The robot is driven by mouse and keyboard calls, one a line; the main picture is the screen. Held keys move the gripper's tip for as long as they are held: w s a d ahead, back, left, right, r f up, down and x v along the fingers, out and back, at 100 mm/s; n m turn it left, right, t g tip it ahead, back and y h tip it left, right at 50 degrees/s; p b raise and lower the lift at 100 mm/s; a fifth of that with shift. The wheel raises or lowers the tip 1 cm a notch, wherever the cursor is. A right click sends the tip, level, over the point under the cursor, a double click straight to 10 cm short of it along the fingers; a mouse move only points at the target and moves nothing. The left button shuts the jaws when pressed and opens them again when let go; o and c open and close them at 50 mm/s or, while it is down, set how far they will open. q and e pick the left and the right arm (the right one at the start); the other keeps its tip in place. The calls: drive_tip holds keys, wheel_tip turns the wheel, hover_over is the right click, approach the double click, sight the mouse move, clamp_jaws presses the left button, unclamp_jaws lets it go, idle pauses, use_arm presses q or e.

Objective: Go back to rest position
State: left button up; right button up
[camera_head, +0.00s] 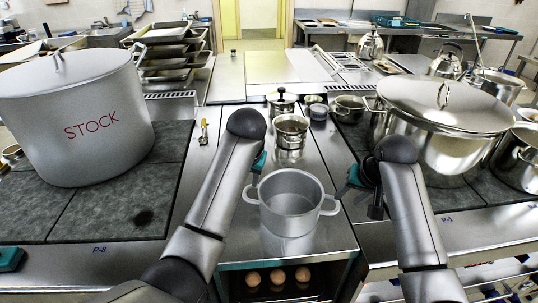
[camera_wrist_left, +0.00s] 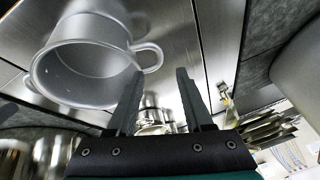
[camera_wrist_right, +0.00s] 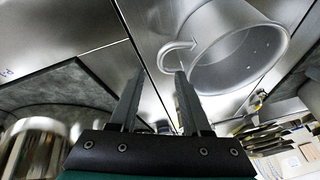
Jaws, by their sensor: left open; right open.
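A small empty silver pot (camera_head: 290,222) with two side handles stands upright on the steel counter, in the middle of the head view. It also shows in the left wrist view (camera_wrist_left: 85,62) and the right wrist view (camera_wrist_right: 238,55). My left gripper (camera_wrist_left: 160,72) is open and empty beside one handle; in the head view it is mostly hidden behind its forearm. My right gripper (camera_head: 350,190) is open and empty, just right of the other handle. In the right wrist view its fingertips (camera_wrist_right: 160,74) are close to that handle; I cannot tell the exact gap.
A large STOCK pot (camera_head: 90,120) stands on the left hob. A big lidded pot (camera_head: 440,125) stands on the right hob. Small pots (camera_head: 291,130) stand behind the silver pot. Several eggs (camera_head: 277,277) lie on a shelf below the counter front.

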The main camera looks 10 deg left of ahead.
idle(0.3)
